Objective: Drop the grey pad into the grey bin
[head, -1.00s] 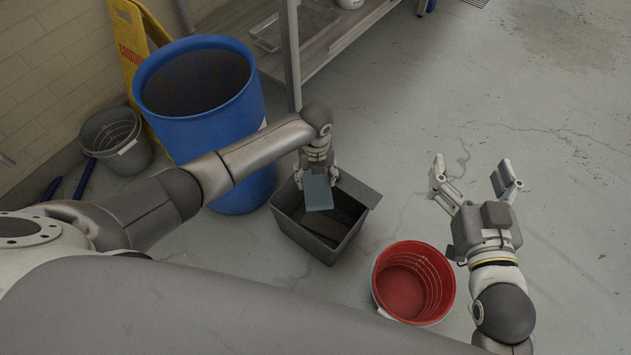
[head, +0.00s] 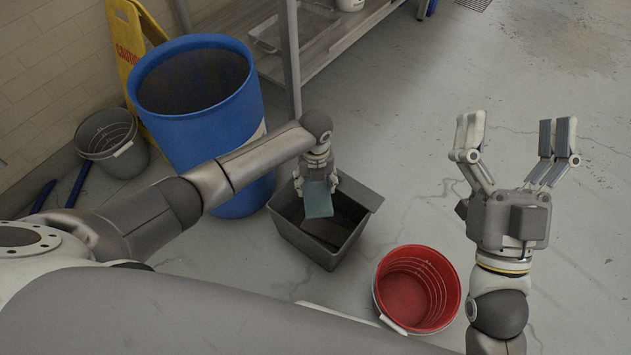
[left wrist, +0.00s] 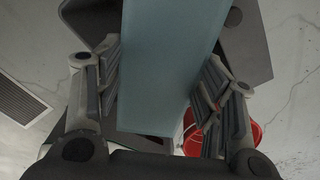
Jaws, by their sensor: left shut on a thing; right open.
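The grey pad (head: 318,199) is a flat blue-grey slab. My left gripper (head: 316,186) is shut on it and holds it hanging over the opening of the grey bin (head: 318,249). In the left wrist view the pad (left wrist: 168,70) fills the middle, between the fingers of the left gripper (left wrist: 160,95). The grey bin is a rectangular open box on the floor; its inside is partly hidden by the pad and gripper. My right gripper (head: 516,140) is open and empty, to the right, fingers pointing up in the picture.
A red bucket (head: 416,288) stands right of the grey bin. A blue barrel (head: 205,125) stands behind left, with a grey bucket (head: 112,143) and yellow caution sign (head: 123,50) beyond. A metal shelf (head: 335,45) is at the back. Floor at right is clear.

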